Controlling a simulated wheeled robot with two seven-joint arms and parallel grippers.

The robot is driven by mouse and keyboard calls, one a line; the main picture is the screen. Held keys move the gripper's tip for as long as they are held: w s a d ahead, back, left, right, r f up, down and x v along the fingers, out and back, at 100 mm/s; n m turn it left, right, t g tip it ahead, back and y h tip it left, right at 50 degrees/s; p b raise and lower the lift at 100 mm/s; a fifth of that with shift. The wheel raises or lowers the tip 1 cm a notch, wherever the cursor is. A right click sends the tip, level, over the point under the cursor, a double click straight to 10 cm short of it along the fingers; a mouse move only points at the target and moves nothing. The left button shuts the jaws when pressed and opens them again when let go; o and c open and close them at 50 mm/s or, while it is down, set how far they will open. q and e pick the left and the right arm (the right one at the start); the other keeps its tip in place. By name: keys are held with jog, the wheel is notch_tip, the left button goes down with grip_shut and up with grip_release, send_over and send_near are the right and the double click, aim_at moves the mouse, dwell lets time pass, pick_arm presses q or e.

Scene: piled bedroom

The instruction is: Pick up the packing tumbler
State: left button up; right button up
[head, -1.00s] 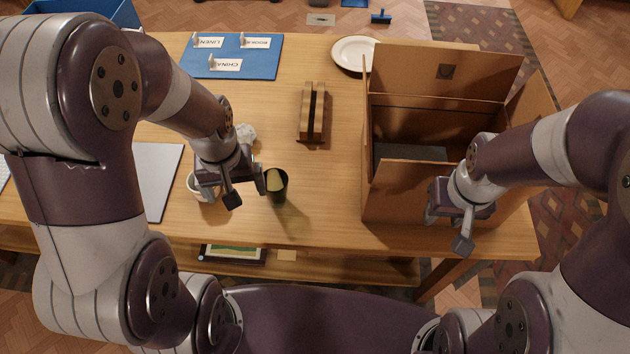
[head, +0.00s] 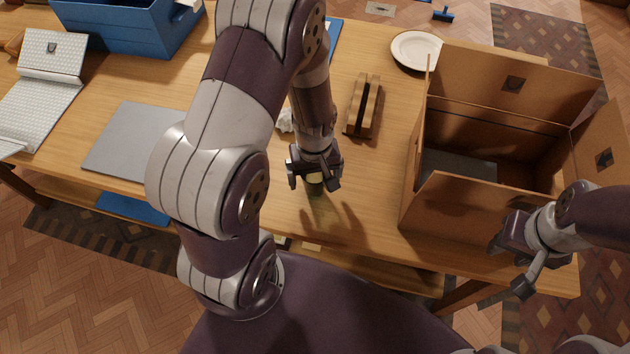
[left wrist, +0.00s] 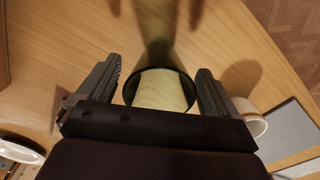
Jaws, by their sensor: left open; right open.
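The packing tumbler (left wrist: 160,91) is a dark cup with a pale yellow inside. In the left wrist view it stands between the two open fingers of my left gripper (left wrist: 157,92), with a small gap visible on its right side. In the head view my left gripper (head: 314,184) points down over the tumbler (head: 316,185), hiding most of it. My right gripper (head: 514,266) is open and empty, in front of the cardboard box at the right.
An open cardboard box (head: 438,213) stands on the table's right. A wooden slotted block (head: 364,103) and a white plate (head: 414,45) lie farther back. A white cup (left wrist: 252,122) stands near the tumbler. A grey flat panel (head: 128,140) lies left.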

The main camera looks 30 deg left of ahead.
pick_arm(q)
notch_tip(320, 180, down, 2)
jog(key=shift+w+f, duration=0.1)
jog(key=shift+f, duration=0.1)
jog(key=c, duration=1.4)
